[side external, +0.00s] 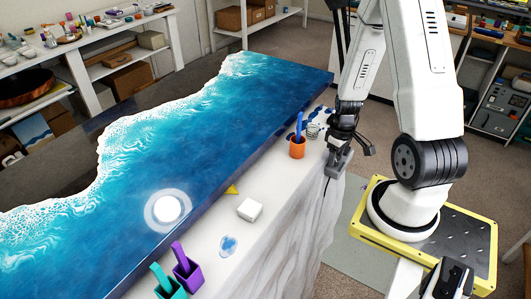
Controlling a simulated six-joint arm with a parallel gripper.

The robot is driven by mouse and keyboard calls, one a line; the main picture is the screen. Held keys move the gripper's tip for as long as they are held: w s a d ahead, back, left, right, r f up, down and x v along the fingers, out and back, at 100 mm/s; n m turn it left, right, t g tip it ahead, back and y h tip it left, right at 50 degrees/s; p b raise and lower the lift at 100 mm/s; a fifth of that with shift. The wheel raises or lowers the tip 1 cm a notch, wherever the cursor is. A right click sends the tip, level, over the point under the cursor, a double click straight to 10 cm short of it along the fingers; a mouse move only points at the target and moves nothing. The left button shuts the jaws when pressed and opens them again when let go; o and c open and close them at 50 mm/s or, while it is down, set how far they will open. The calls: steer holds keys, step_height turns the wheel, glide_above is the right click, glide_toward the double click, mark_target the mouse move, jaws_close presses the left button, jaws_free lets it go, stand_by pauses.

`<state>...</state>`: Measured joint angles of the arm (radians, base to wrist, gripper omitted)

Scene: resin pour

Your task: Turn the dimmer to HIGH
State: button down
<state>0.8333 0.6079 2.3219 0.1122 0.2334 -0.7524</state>
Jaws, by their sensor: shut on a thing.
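My gripper (343,145) points down at the right edge of the cloth-covered bench, beyond the orange cup. It is shut on a small grey piece (335,168), which looks like the dimmer; a thin dark cord hangs down the cloth just below it. The fingers and arm hide most of it, so its knob, markings and setting cannot be read. A round white disc (168,208) with a bright glow around it lies on the blue resin panel (190,130).
An orange cup (297,148) holding a blue tool stands left of my gripper. A white block (250,210), a yellow wedge (232,189), a blue-white blob (228,246), a purple cup (187,273) and a teal cup (170,286) line the bench's near strip. Shelves stand behind.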

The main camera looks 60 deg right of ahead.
steer(key=m, duration=0.4)
steer(key=shift+m, duration=0.4)
steer(key=m, duration=1.4)
steer(key=shift+h, duration=0.3)
steer(key=shift+c, duration=1.1)
jaws_free()
steer(key=shift+n, duration=0.4)
